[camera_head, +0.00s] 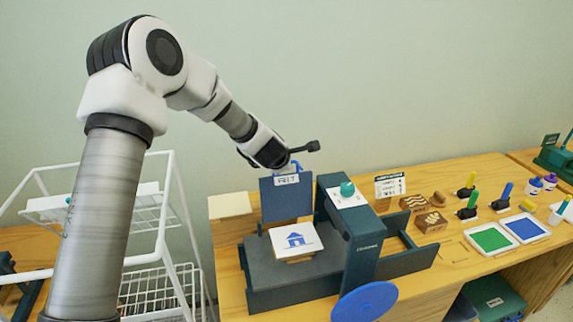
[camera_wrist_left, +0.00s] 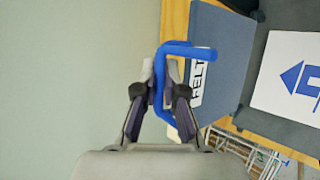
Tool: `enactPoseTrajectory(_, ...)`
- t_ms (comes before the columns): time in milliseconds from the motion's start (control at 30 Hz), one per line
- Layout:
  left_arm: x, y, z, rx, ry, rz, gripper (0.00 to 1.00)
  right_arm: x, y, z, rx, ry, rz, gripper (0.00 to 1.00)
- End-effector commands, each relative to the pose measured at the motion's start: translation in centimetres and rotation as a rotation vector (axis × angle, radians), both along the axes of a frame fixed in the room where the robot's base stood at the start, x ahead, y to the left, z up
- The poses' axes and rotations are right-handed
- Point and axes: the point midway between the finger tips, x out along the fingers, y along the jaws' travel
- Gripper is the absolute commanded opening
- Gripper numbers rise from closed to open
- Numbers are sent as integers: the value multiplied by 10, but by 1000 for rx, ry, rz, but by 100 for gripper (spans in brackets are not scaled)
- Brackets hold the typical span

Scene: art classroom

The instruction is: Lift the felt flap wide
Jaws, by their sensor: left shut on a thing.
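The felt flap (camera_head: 285,203) is a blue-grey panel with a white "FELT" label. It stands raised, roughly upright, at the back of the dark press bed (camera_head: 262,285). My left gripper (camera_head: 290,166) is shut on the flap's blue handle (camera_wrist_left: 192,50) at its top edge. In the left wrist view my left gripper (camera_wrist_left: 160,92) has the handle between its fingers, and the flap (camera_wrist_left: 222,50) lies to the right. A white sheet with a blue house (camera_head: 296,240) lies uncovered on the bed. My right gripper is not in view.
A dark press frame (camera_head: 347,238) with a teal knob and a blue wheel (camera_head: 364,302) stands right of the flap. Stamps, brayers and green and blue ink pads (camera_head: 489,238) occupy the table's right. A white wire cart (camera_head: 160,245) stands at left.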

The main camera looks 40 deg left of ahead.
Motion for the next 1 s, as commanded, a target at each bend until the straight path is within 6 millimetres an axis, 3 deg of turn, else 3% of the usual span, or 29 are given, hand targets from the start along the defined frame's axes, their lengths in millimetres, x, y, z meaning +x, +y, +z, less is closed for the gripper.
enactPoseTrajectory(500, 1, 1, -1, 1, 1, -2, 0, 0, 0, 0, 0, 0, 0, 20)
enactPoseTrajectory(600, 1, 1, -1, 1, 1, -1, 35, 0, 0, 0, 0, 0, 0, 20)
enactPoseTrajectory(1000, -4, -1, 4, 0, -1, -1, 35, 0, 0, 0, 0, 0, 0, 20)
